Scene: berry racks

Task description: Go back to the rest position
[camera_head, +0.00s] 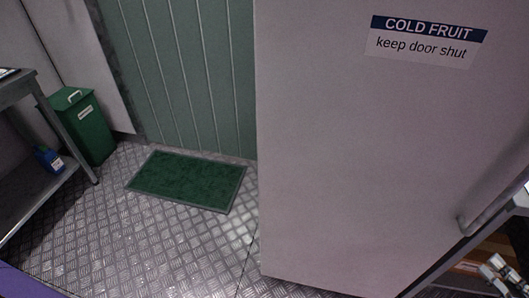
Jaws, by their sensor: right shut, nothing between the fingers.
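My right gripper (497,272) shows at the bottom right corner, partly cut off by the picture's edge. It is shut with nothing visible in it. It is below the bar handle (484,218) of a large pale door (350,150). I cannot tell whether it touches anything. My left gripper is out of view.
A "COLD FRUIT, keep door shut" sign (424,40) is on the door. A green mat (188,180) lies on the metal floor (130,250). A green bin (86,128) stands beside a metal table (20,88) with a blue bottle (48,159) on its lower shelf.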

